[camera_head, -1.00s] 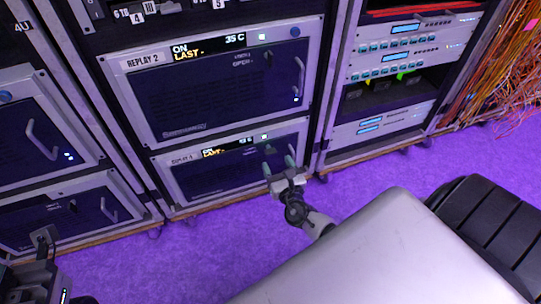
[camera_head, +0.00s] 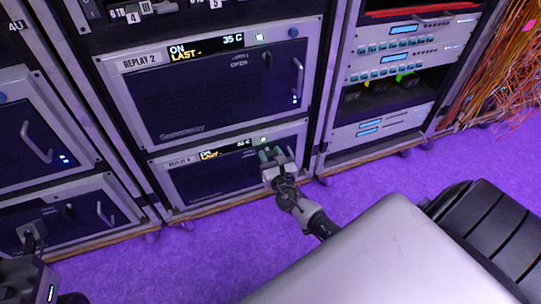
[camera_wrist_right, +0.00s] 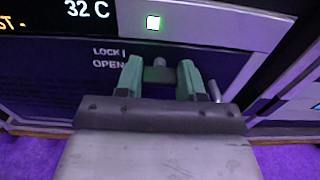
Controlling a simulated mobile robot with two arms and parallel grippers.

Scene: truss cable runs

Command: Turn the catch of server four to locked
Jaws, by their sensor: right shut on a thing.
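Server four (camera_head: 210,183), labelled as a replay unit with a 4, is the low dark-fronted unit under Replay 2 in the head view. Its lit display (camera_wrist_right: 85,9) reads 32 C in the right wrist view, beside a green light. The grey catch (camera_wrist_right: 159,68) sits right of the printed words LOCK and OPEN. My right gripper (camera_head: 270,154) is at this panel, its green fingers on either side of the catch and shut on it. The fingers partly hide the catch, so its exact angle is hard to tell. My left gripper (camera_head: 32,236) is at the lower left, its jaws unclear.
Replay 2 (camera_head: 220,95) is directly above, with a handle at its right. Server four's handle (camera_wrist_right: 215,91) stands close to the right finger. A rack with blue displays (camera_head: 405,45) and orange cables (camera_head: 510,60) are to the right. Purple floor lies open in front.

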